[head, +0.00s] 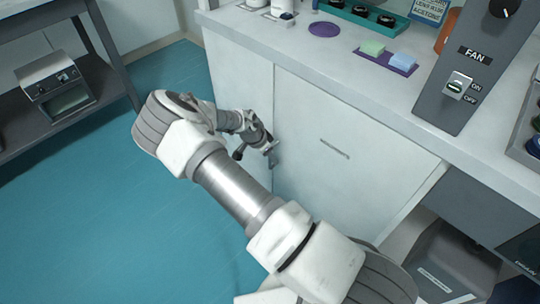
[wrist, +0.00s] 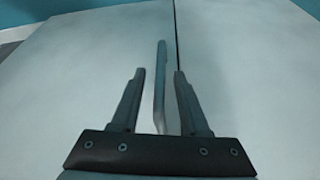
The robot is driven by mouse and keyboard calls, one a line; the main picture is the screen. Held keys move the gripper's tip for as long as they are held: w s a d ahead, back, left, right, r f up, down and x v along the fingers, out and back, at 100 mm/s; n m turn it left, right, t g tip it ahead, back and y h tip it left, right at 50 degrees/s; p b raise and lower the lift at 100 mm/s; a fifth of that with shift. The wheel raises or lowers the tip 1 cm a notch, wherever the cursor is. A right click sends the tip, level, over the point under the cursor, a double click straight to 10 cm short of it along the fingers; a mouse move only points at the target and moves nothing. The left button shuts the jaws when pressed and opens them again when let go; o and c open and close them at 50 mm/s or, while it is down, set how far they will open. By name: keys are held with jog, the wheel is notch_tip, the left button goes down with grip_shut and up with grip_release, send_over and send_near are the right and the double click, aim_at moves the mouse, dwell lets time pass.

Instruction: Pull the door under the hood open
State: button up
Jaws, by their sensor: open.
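The white cabinet under the counter has a left door panel (head: 238,85) and a right panel (head: 350,120), with a vertical seam between them. In the head view my gripper (head: 272,154) is at that seam, in front of the panels. In the wrist view my open fingers (wrist: 159,75) point at the white front. A grey vertical bar handle (wrist: 160,60) stands between the fingers, just left of the seam, with a gap visible on each side. The panels look closed at the seam. My gripper hides most of this handle in the head view.
The countertop (head: 300,55) above carries sponges (head: 402,61) on a purple mat and a grey FAN switch panel (head: 455,90). A dark shelf table (head: 100,85) with a metal device (head: 48,78) stands at left. The teal floor (head: 90,210) between is clear.

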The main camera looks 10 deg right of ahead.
grip_shut()
dwell(1.3)
